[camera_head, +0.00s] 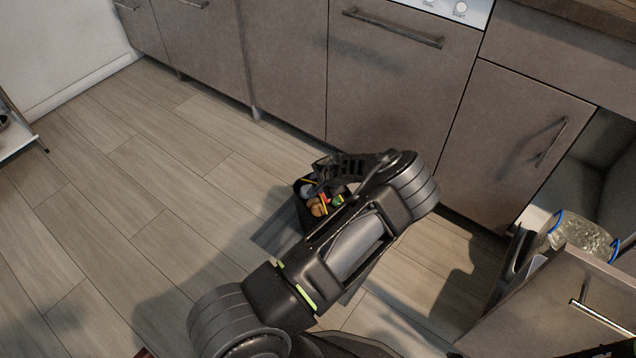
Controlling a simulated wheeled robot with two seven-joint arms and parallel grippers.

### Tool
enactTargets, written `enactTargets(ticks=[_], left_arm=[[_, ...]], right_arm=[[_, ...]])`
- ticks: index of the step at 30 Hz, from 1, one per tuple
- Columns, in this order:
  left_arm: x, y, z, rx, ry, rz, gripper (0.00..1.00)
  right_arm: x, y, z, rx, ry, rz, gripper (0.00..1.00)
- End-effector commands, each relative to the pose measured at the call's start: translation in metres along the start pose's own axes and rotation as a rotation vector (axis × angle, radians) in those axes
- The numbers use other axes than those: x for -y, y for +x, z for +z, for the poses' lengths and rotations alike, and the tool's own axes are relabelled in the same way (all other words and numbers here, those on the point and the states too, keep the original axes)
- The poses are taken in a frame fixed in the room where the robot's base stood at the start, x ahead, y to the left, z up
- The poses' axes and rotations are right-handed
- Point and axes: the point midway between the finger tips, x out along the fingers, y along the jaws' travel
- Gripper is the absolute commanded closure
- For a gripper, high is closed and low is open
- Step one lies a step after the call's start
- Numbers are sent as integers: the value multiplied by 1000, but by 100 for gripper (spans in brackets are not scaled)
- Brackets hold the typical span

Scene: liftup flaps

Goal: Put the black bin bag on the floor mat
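The black bin bag (303,190) has a yellow edge and is open at the top, with several small coloured items inside. It is at the middle of the head view, partly hidden by my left arm. A flat dark grey patch that looks like the floor mat (272,238) lies below and around it; my arm covers much of it. I cannot tell whether the bag touches the mat. My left gripper (322,172) is at the bag's upper rim. Its fingertips overlap the dark bag, so its opening is unclear. My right gripper is out of view.
Grey kitchen cabinets (285,60) run along the back. At the right, a cabinet stands open with a pulled-out front (560,310) and a clear-lined container with a blue rim (585,235). The wooden floor (120,200) at the left is clear.

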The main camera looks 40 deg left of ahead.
Motion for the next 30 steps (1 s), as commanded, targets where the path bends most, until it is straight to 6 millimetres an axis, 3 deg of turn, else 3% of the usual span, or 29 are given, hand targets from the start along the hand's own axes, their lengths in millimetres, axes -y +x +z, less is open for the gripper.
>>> enactTargets(ticks=[10, 24, 30], left_arm=[[3, -15, -1, -2, -1, 0, 70], [3, -104, -1, -1, 1, 0, 70], [2, -121, 0, 1, 0, 0, 70]], right_arm=[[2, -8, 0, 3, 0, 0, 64], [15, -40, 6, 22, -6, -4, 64], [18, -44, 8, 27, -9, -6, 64]])
